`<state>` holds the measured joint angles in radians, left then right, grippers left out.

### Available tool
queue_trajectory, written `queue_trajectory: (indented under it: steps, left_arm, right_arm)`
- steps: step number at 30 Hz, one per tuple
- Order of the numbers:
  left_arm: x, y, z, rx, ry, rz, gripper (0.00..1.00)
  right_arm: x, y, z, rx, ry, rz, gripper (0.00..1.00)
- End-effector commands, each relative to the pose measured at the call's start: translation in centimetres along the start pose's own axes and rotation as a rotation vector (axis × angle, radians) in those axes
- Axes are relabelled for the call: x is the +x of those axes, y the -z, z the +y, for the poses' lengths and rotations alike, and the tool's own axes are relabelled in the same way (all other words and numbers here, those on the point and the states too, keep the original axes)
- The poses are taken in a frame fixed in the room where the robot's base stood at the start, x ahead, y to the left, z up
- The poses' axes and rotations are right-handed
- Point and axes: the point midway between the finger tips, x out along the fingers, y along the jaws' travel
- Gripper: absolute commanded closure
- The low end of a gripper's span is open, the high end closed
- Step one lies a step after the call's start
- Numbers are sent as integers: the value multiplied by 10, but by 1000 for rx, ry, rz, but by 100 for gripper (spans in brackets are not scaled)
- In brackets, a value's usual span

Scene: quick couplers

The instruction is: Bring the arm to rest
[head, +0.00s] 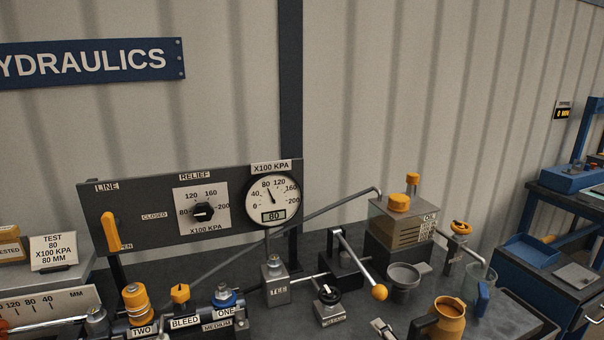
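Neither of my arms nor grippers can be made out in the head view. A dark grey panel (150,242) carries a yellow line lever (110,232), a black relief knob (203,212) and a round gauge (272,200) reading 80. The relief knob's pointer is toward the 80 side. In front of the panel, a block (190,320) carries couplings and knobs labelled TWO, BLEED and ONE. A pump lever with a yellow ball end (379,292) slopes down to the right.
An oil tank (400,222) with yellow caps stands behind a grey funnel cup (404,276). A yellow jug (447,318) and a clear beaker (480,282) stand at the front right. A test card (54,252) stands at left. A blue tray (530,250) sits on the right-hand bench.

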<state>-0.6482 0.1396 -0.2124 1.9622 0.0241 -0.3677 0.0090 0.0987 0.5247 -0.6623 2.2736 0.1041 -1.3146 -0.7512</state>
Motion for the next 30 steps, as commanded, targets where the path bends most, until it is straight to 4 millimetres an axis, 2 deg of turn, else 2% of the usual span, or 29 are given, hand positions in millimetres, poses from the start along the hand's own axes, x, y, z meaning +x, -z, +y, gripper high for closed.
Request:
queue_trajectory:
  steps: [8,12,18,24,30]
  left_arm:
    - [0,0,0,0,0,1,38]
    - [0,0,0,0,0,1,38]
    - [0,0,0,0,0,0,38]
    - [0,0,0,0,0,0,38]
    - [0,-4,-1,1,2,-7,38]
  right_arm:
    - [-39,-25,-72,493,149,-149,50]
    - [-68,-44,-120,719,230,-270,50]
    - [-114,-68,-184,961,322,-457,50]
    - [-161,-85,-235,1118,386,-632,50]
    - [-122,-46,-248,1210,363,-501,50]
